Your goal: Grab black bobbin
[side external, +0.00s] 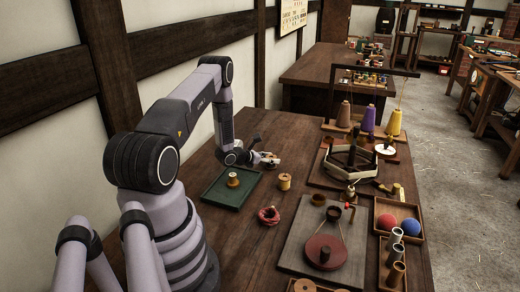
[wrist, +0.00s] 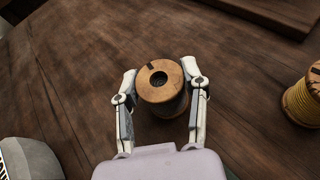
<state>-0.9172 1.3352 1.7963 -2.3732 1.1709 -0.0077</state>
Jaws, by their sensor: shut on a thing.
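The black bobbin (wrist: 163,87) stands upright on the wooden table in the wrist view. It has a round wooden top flange with a centre hole and a dark notch, and dark thread shows below it. My gripper (wrist: 164,86) is shut on it, one finger against each side. In the side external view my gripper (side external: 268,160) is low over the table behind the green tray, and the black bobbin is hard to make out there.
A yellow bobbin (wrist: 302,98) stands to the right, also seen in the side external view (side external: 284,182). A green tray (side external: 215,199) holds another bobbin (side external: 233,180). A red coil (side external: 268,215) lies nearer. A winding frame (side external: 351,158) and several cones stand at right.

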